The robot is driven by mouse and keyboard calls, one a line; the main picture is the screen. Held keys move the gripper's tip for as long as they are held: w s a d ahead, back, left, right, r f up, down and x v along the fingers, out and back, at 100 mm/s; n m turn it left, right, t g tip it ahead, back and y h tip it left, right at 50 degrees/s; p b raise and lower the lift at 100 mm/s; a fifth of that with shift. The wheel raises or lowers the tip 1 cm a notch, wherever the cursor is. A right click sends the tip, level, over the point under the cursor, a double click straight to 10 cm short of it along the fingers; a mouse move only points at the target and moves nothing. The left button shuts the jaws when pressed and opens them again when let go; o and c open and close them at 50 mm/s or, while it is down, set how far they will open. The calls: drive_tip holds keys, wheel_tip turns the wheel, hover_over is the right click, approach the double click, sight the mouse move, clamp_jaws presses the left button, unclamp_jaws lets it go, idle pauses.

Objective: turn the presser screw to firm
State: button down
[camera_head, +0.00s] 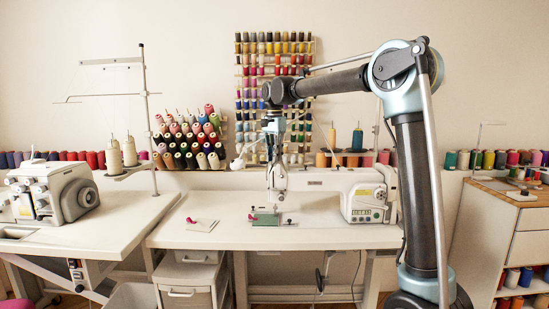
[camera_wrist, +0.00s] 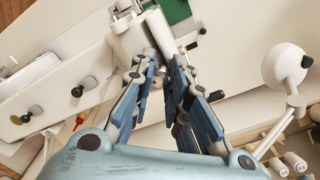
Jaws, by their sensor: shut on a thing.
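The white sewing machine (camera_head: 330,190) stands on the middle table, its head at the left end. It also shows in the wrist view, where the pale head (camera_wrist: 130,38) lies just beyond my fingertips. My gripper (camera_head: 274,148) points down at the top of the head. In the wrist view my gripper (camera_wrist: 161,62) has its two blue-grey fingers closing in on the top of the head. It is shut on the presser screw, which is mostly hidden between the fingers. The screw's setting cannot be read.
A green piece (camera_head: 265,217) lies under the machine head. A white pad with a pink item (camera_head: 203,224) lies to the left. A thread stand (camera_head: 145,120) and a serger (camera_head: 55,190) stand further left. Thread racks (camera_head: 275,60) hang behind. The table front is mostly clear.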

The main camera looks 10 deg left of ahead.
drive_tip(key=shift+w+r+m, duration=0.1)
drive_tip(key=shift+w+m, duration=0.05)
drive_tip(key=shift+m, duration=0.45)
drive_tip(key=c, duration=1.5)
unclamp_jaws()
wheel_tip(320, 180, up, 12)
drive_tip(key=shift+f, duration=0.1)
